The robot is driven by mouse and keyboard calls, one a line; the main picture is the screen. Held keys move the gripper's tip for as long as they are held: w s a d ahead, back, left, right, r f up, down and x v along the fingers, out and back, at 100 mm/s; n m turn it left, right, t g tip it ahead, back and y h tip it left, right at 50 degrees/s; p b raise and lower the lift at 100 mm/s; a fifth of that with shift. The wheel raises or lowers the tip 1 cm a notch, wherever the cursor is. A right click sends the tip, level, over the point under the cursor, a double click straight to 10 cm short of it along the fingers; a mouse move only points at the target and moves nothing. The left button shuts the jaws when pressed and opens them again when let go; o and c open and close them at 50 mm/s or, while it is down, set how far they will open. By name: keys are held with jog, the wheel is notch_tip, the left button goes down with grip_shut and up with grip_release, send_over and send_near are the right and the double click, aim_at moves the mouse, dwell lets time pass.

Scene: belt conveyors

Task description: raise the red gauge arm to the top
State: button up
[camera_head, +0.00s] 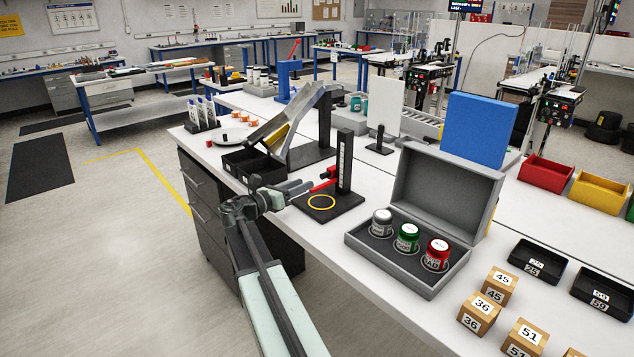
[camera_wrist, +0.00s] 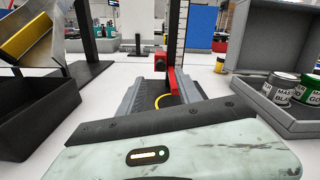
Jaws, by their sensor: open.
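The gauge stands on the white bench, a black upright column (camera_head: 344,160) with a pale scale on a flat black base (camera_head: 328,203) with a yellow ring. Its red arm (camera_head: 325,184) juts out low on the column toward my gripper (camera_head: 303,190). In the wrist view the red arm (camera_wrist: 172,80) shows ahead, between the lines of my two grey fingers (camera_wrist: 168,92), with the yellow ring below it. My gripper is open, low over the near side of the base. I cannot tell whether the fingers touch the red arm.
To the right is an open grey case (camera_head: 400,272) with several labelled jars. A tilted chute (camera_head: 290,118) and a black bin (camera_head: 252,165) stand left of the gauge. A white panel (camera_head: 385,105) stands behind it. Numbered boxes (camera_head: 478,312) lie at the front right.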

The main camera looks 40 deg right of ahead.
aim_at(321, 176)
jog(key=d, duration=0.7)
jog(key=shift+s+d, duration=0.25)
jog(key=shift+d, duration=0.15)
grip_shut()
jog(key=shift+r, duration=0.1)
dwell(0.9)
